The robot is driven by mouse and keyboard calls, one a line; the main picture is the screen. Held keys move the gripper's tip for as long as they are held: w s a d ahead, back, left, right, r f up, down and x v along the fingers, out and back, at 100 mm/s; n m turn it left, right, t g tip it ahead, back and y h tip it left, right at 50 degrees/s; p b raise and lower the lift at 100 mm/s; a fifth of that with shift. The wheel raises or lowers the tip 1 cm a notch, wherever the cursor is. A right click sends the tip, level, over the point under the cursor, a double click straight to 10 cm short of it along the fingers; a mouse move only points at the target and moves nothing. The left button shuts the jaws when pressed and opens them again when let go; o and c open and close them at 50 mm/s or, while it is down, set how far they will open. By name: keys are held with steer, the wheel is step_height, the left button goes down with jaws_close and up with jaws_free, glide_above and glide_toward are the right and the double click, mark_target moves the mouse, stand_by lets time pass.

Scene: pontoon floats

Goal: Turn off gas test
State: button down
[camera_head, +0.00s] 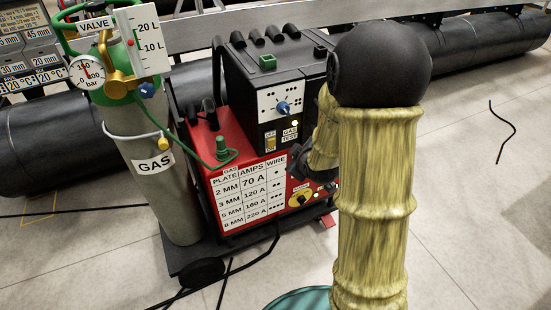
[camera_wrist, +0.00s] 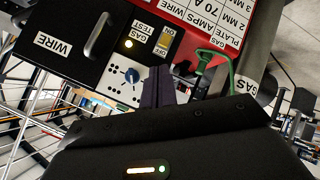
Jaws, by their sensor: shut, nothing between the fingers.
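The gas test switch (camera_head: 270,141) is a yellow rocker on the black front of the welding machine. OFF and ON are printed at its two ends; which end is pressed in is too small to tell. The GAS TEST lamp (camera_head: 295,123) glows pale yellow beside it. In the wrist view, turned upside down, the switch (camera_wrist: 163,43) and lit lamp (camera_wrist: 128,43) show too. My gripper (camera_wrist: 158,72) is shut and empty, its fingertips just short of the switch in that picture; contact cannot be judged. In the head view my arm hides the fingertips.
A blue knob (camera_head: 283,108) sits above the switch. The red unit (camera_head: 232,205) with a plate table is below. A grey gas cylinder (camera_head: 158,195) with gauge and valve stands left. Cables lie on the floor; tiles at right are mostly clear.

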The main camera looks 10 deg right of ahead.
steer(key=w+f+n+t+y+b, duration=0.2)
steer(key=w+f+n+t+b, duration=0.1)
steer(key=f+n+b, duration=0.3)
steer(key=w+f+n+t+y+b, duration=0.2)
steer(key=w+f+n+t+b, duration=0.2)
steer(key=f+b, duration=0.7)
steer(key=shift+d+f+n+t, duration=0.3)
steer(key=shift+d+n+t, duration=0.1)
steer(key=shift+n+t, duration=0.5)
steer(key=p, duration=0.1)
glide_toward(272, 142)
steer(key=x, duration=0.7)
steer(key=shift+d, duration=0.1)
